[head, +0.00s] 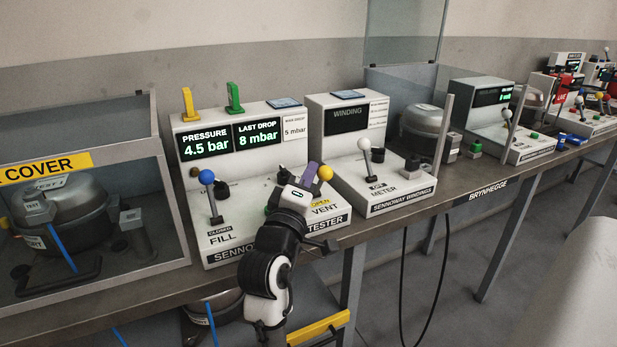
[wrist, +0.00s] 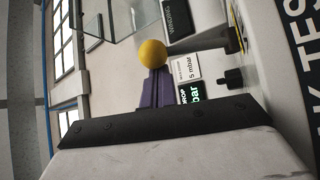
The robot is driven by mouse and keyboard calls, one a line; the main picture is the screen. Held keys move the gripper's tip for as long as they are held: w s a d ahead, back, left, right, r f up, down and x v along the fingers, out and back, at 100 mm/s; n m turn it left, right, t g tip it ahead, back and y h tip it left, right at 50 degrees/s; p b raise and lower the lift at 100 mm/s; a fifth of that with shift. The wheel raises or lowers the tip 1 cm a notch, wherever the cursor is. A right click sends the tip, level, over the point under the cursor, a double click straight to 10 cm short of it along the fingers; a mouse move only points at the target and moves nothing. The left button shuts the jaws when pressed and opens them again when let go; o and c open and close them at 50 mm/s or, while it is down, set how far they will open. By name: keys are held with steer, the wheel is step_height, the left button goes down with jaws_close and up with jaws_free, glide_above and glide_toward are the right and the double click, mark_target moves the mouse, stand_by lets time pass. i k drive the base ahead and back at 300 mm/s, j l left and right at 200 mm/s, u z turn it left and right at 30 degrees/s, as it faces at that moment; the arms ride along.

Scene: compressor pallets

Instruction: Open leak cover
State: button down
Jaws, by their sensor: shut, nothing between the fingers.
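The leak cover (head: 45,167) is a grey-framed clear box at the left in the head view, with a yellow COVER label. It appears down over a grey compressor (head: 60,215). My gripper (head: 311,174) is at the tester, well right of the cover. Its purple fingers (wrist: 155,88) are shut with nothing between them. The yellow knob (head: 325,173) of the VENT lever is right at the fingertips; it also shows in the wrist view (wrist: 152,53). I cannot tell whether they touch. My gripper hides part of the lever and the tester's front.
The tester (head: 241,112) reads 4.5 bar and last drop 8 mbar. Its blue-knobbed FILL lever (head: 207,177) stands upright left of my gripper. The winding meter (head: 347,143) with a white-knobbed lever (head: 365,144) stands close on the right. The bench edge (head: 460,195) runs along the front.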

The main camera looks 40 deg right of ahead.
mark_target(37, 168)
steer(key=k+j, duration=0.15)
steer(key=j, duration=0.2)
steer(key=k+j, duration=0.15)
steer(key=j, duration=0.2)
steer(key=k+j, duration=0.15)
steer(key=j, duration=0.2)
